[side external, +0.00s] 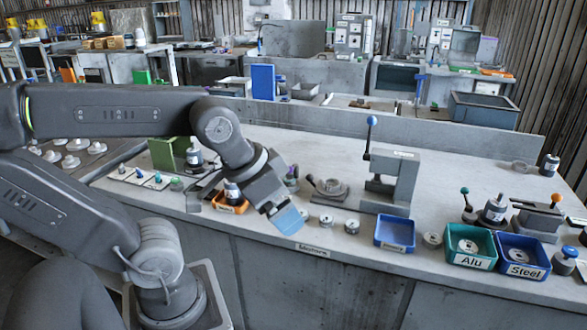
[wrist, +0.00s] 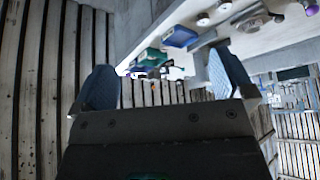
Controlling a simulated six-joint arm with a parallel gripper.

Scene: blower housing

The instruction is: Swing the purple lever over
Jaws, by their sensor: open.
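A purple-topped part (side external: 292,173), which looks like the purple lever, stands on the bench just behind my gripper in the side view. My gripper and wrist stand close in front of it, so its base is hard to make out. A purple knob (wrist: 311,8) shows at the top right corner of the wrist view. My gripper (side external: 287,219) hangs tilted at the bench's front edge, its blue fingers pointing down and right. In the wrist view its two fingers (wrist: 165,82) are wide apart with nothing between them.
A round grey fixture with a handle (side external: 328,188) stands right of my gripper. An orange tray (side external: 230,208) lies at its left. Further right are a grey press with a blue-knobbed lever (side external: 372,122), a blue tray (side external: 395,245), and bins marked Alu (side external: 474,262) and Steel (side external: 524,270).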

